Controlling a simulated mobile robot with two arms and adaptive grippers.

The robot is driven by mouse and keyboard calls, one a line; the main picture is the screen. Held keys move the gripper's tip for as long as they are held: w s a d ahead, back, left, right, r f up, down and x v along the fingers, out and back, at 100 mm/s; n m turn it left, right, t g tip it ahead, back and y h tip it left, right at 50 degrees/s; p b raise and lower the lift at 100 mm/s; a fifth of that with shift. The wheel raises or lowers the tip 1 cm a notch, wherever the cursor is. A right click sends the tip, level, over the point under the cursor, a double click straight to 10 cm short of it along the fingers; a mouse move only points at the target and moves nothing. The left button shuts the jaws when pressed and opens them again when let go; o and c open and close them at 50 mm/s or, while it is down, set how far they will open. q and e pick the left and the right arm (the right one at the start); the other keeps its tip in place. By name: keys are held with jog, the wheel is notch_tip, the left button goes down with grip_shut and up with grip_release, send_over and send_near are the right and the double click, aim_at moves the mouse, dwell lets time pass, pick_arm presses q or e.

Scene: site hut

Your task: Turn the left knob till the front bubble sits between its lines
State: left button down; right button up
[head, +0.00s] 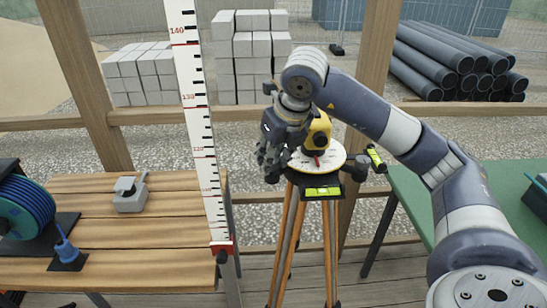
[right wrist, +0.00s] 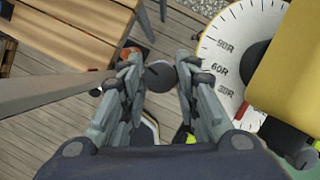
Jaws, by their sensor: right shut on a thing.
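A yellow levelling instrument (head: 318,132) stands on a white dial plate (head: 334,156) on top of a wooden tripod (head: 331,240). The front vial (head: 323,191) is a yellow-green tube on the dark front edge of the head; its bubble is too small to place against the lines. My right gripper (head: 270,160) reaches down at the left of the head. In the right wrist view its fingers are shut around the dark round left knob (right wrist: 160,76), which the fingers largely hide in the head view. Another dark knob (head: 359,168) is at the right. My left gripper is out of view.
A tall graduated staff (head: 200,120) with a red foot stands just left of the tripod. A wooden table (head: 120,230) with a blue reel (head: 25,208) is at left. A second vial (head: 375,158) juts out right of the head, beside a green table (head: 405,185).

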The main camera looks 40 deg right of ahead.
jog(key=shift+m, duration=0.3)
jog(key=o, duration=1)
jog(key=shift+o, duration=0.2)
jog(key=v, duration=1.2)
jog(key=shift+a, duration=0.1)
